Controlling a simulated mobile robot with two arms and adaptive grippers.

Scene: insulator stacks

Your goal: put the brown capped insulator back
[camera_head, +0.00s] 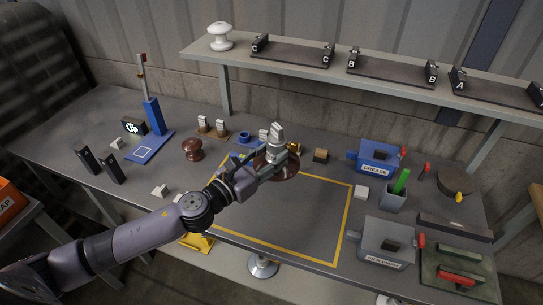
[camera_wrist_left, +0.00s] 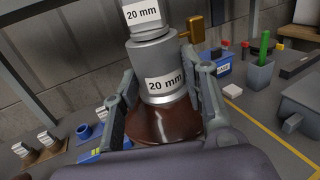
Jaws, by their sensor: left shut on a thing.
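The brown capped insulator (camera_head: 287,172) is in my left gripper (camera_head: 270,160), over the back edge of the yellow-outlined area. It has a wide brown skirt and a grey metal cap. In the left wrist view the insulator (camera_wrist_left: 160,125) stands between both fingers of the left gripper (camera_wrist_left: 166,95), with "20 mm" labels on its cap and on the piece above. A small brass-coloured part sticks out at the cap's side. Its underside is hidden, so I cannot tell whether it touches the table. My right gripper is not in view.
Another brown insulator (camera_head: 193,149) stands at the left. A raised shelf (camera_head: 365,68) holds a white insulator (camera_head: 220,37) and racks lettered C, B and A. A blue grease box (camera_head: 376,157) and a grey box (camera_head: 386,243) stand right. The yellow-outlined area (camera_head: 300,225) is clear in front.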

